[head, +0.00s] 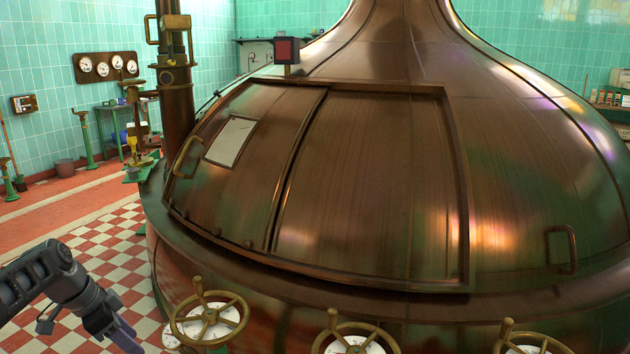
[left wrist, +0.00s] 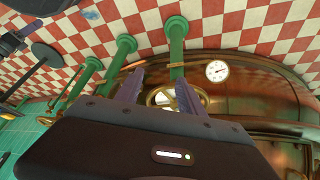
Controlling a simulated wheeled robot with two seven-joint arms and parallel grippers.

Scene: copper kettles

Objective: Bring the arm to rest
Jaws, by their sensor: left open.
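My left arm comes in from the left edge of the head view, and its gripper (head: 128,338) hangs low over the checkered floor, left of the copper kettle (head: 370,180). In the left wrist view the gripper (left wrist: 158,92) has its two purple-grey fingers apart with nothing held between them. A brass handwheel (left wrist: 188,98) shows beyond the fingers, apart from them as far as I can tell.
Brass handwheels, one at the front left (head: 209,318) and one beside it (head: 355,338), line the kettle's front. Green posts (left wrist: 176,40) stand near the gripper in the left wrist view. Checkered floor (head: 112,245) lies open left of the kettle.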

